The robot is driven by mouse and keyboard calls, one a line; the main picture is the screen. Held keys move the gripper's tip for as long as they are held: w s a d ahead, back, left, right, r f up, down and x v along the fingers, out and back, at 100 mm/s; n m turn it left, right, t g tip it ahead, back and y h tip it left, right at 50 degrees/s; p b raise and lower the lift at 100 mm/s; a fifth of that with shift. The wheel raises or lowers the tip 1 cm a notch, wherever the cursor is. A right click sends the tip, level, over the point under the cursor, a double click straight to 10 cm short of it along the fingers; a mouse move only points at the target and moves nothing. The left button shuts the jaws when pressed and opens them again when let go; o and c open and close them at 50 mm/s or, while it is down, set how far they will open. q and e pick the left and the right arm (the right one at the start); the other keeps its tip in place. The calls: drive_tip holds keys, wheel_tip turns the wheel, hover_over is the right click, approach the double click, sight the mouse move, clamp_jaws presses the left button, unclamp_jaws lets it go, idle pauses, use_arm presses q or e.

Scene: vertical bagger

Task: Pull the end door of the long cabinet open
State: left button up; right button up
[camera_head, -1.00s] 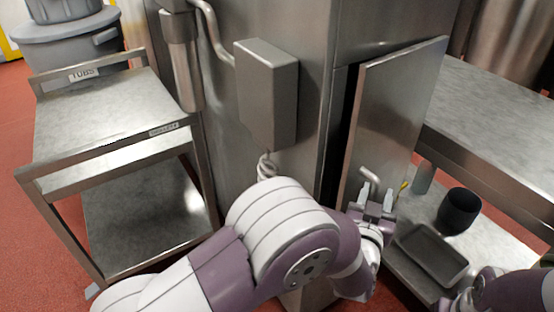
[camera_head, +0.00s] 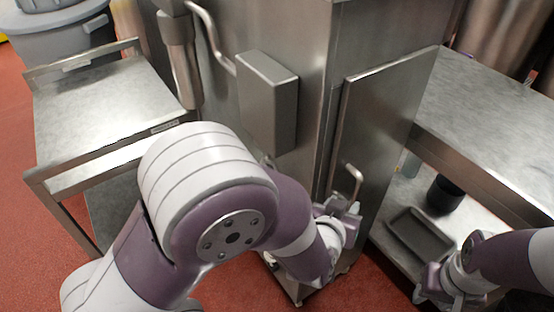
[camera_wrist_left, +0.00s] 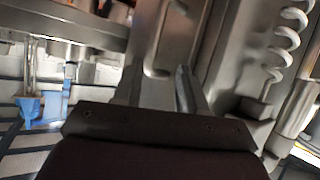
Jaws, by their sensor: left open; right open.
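The end door (camera_head: 385,125) is a flat steel panel on the end of the long cabinet (camera_head: 315,95). Its bent bar handle (camera_head: 353,180) is near the door's left edge. My left gripper (camera_head: 345,208) is just below the handle, partly hidden by my own wrist. In the left wrist view my left gripper (camera_wrist_left: 163,88) has its fingers apart, with the handle (camera_wrist_left: 157,70) showing between and beyond the tips. I cannot tell whether they touch. My right gripper (camera_head: 437,288) is open and empty at the lower right, away from the door.
A steel cart (camera_head: 105,105) stands at the left, and a grey box (camera_head: 268,100) sticks out of the cabinet side. At the right, a steel table (camera_head: 490,115) has a dark tray (camera_head: 418,235) and a black pot (camera_head: 445,195) on its lower shelf. Red floor (camera_head: 375,285) shows below the door.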

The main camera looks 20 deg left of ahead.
use_arm(q)
drive_tip(key=s+a+r+g+y+p, duration=0.1)
drive_tip(key=s+a+r+g+p, duration=0.6)
drive_tip(key=a+r+p, duration=0.3)
drive_tip(key=a+g+p, duration=0.1)
drive_tip(key=p, duration=0.1)
drive_tip(key=shift+s+a+r+g+p, duration=0.25)
drive_tip(key=shift+a+r+g+p, duration=0.1)
drive_tip(key=shift+a+g, duration=0.05)
